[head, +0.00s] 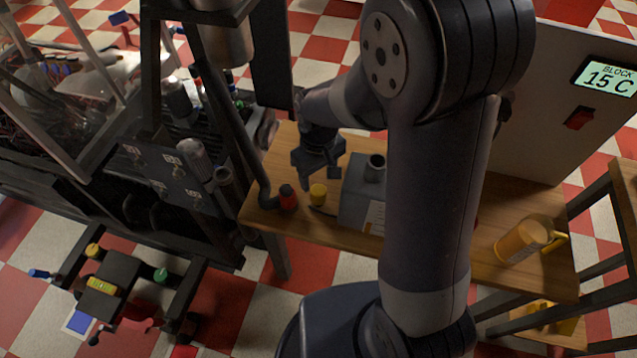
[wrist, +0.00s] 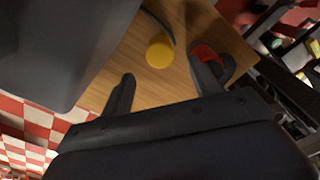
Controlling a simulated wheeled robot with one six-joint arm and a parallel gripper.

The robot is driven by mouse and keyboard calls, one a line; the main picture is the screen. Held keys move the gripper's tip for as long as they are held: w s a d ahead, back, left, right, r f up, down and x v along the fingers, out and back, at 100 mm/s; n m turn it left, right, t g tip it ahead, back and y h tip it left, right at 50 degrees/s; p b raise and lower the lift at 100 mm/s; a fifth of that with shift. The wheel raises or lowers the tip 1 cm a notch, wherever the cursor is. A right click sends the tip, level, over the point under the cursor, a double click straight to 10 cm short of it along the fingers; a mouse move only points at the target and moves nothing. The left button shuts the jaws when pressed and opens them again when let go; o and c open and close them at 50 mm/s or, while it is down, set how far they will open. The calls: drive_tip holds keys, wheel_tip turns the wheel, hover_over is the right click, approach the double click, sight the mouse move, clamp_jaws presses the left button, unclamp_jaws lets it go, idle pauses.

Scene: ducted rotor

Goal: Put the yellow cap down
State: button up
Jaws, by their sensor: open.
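The yellow cap (head: 318,194) stands on the wooden table, between a red and black cap-like piece and a grey box. In the wrist view the yellow cap (wrist: 160,52) shows as a round disc on the wood, beyond my fingertips and roughly between their lines. My gripper (head: 318,172) is above the table behind the cap in the head view. In the wrist view my gripper (wrist: 160,80) has its two fingers wide apart with nothing between them. No finger appears to touch the cap.
The red and black piece (head: 287,197) is close left of the cap. The grey box (head: 362,195) with a short spout is close right. A dark hose (head: 265,180) runs at the table's left end. A yellow mug (head: 522,242) lies on the wooden table (head: 490,200) further right.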

sight(319, 190)
drive_tip(key=shift+r, duration=1.7)
